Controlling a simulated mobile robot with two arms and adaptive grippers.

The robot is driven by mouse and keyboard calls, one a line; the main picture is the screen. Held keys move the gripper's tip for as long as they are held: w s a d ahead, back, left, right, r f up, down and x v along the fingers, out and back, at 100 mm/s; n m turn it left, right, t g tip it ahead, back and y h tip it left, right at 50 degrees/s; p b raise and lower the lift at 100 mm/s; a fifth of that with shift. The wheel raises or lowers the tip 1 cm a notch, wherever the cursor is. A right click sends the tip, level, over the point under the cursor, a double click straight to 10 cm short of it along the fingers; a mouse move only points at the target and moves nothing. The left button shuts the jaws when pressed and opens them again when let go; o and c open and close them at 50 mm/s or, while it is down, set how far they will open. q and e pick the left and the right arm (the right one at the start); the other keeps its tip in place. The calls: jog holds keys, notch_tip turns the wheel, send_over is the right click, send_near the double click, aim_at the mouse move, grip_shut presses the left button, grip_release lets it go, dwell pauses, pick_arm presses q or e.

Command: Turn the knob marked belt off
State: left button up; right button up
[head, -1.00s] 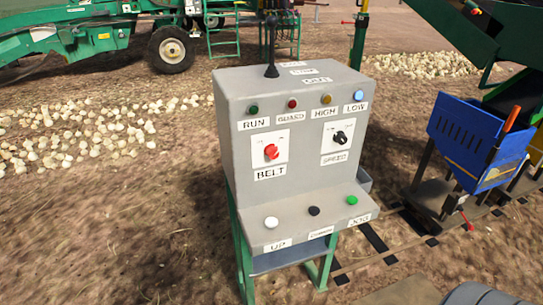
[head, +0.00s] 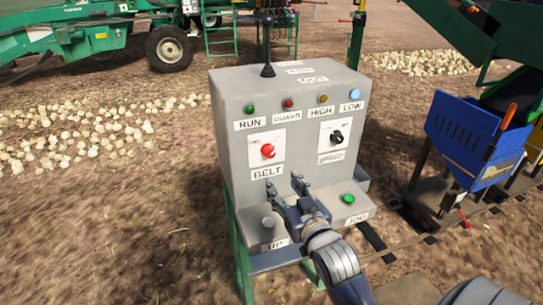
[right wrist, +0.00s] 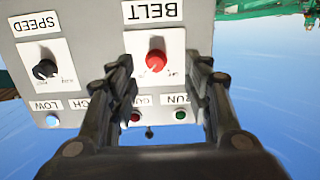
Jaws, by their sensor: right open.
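The red belt knob (head: 267,150) sits on a white plate above the BELT label (head: 267,172), on the front of the grey control box (head: 235,185). My right gripper (head: 285,186) is in front of the box, its fingertips just below the knob in the head view. The gripper is open and empty. In the right wrist view, which is upside down, the red knob (right wrist: 155,61) shows in the gap between the two fingers (right wrist: 160,70). I see no contact with it. The plate's small markings are too blurred to read. My left gripper is not in view.
The black speed knob (head: 337,137) is to the right of the belt knob. Several lamps line the top of the face. A green button (head: 348,198) is on the lower ledge; my right arm hides part of that ledge. A blue bin (head: 465,140) stands at right.

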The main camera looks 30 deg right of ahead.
aim_at(271, 155)
jog(key=shift+t+h, duration=0.3)
jog(key=x, duration=0.3)
jog(key=r+p+x, duration=0.1)
jog(key=x, duration=0.2)
jog(key=r+x, duration=0.1)
jog(key=x, duration=0.3)
jog(key=shift+d, duration=0.3)
jog(key=shift+w+d+f+p, duration=0.15)
jog(key=shift+w+p, duration=0.15)
jog(key=shift+w, duration=0.3)
jog(key=shift+c, duration=0.6)
jog(key=c, duration=1)
